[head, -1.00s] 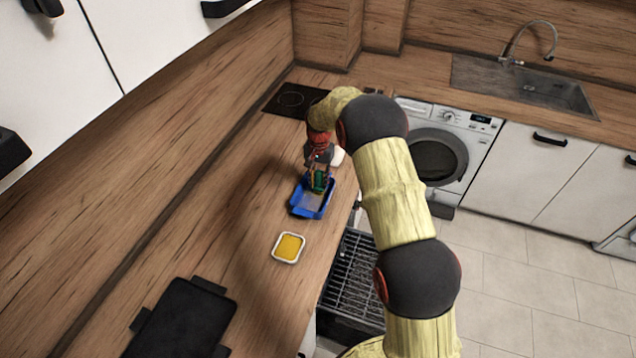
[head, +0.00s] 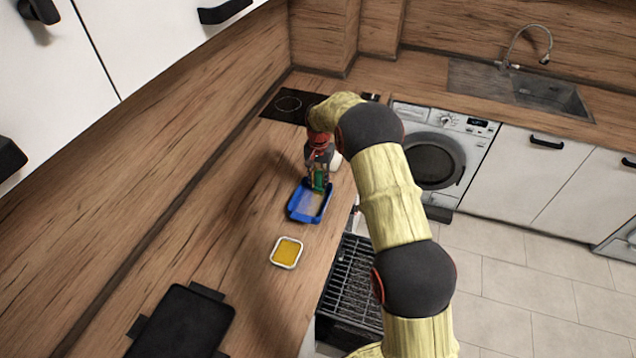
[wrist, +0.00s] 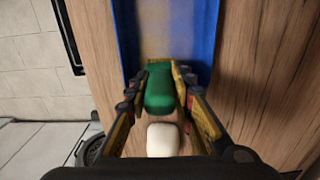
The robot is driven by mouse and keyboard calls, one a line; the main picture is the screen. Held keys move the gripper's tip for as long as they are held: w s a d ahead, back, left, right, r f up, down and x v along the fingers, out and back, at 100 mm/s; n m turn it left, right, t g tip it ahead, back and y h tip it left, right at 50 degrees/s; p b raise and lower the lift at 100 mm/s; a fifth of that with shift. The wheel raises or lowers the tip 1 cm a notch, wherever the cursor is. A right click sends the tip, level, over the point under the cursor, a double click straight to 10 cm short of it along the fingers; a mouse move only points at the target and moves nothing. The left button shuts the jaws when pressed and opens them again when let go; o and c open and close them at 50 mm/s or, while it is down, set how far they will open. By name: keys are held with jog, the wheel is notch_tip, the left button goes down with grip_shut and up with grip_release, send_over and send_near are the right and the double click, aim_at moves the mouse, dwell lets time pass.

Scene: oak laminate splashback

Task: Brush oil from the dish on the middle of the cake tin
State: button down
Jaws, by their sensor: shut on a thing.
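The blue cake tin (head: 296,213) lies on the wooden counter below my gripper (head: 318,180). Its blue wall also shows in the wrist view (wrist: 203,40), with a paler inside and a yellowish smear. My gripper (wrist: 160,85) is shut on a green-handled brush (wrist: 159,90), with a white end towards the camera. The green also shows in the head view (head: 319,180), over the tin's far part. The brush's lower end is hidden, so I cannot tell whether it touches the tin. The oil dish (head: 287,252), white-rimmed with yellow oil, stands nearer than the tin.
A black tray (head: 183,322) with handles lies at the near end of the counter. A dark hob (head: 287,104) is at the far end. A rack (head: 350,290) juts out below the counter's right edge. Bare wood surrounds the dish.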

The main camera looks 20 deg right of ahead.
jog(key=shift+a, duration=0.1)
jog(key=shift+w+a+f, duration=0.1)
jog(key=shift+w+a, duration=0.1)
jog(key=shift+a, duration=0.15)
jog(key=shift+s, duration=0.1)
dwell(0.4)
jog(key=shift+s+a, duration=0.55)
jog(key=shift+s, duration=0.15)
jog(key=shift+s, duration=0.1)
jog(key=shift+s+a, duration=0.55)
jog(key=shift+s, duration=0.1)
jog(key=shift+s+a, duration=0.55)
jog(key=shift+s, duration=0.2)
jog(key=shift+s+a, duration=0.1)
jog(key=shift+a, duration=0.05)
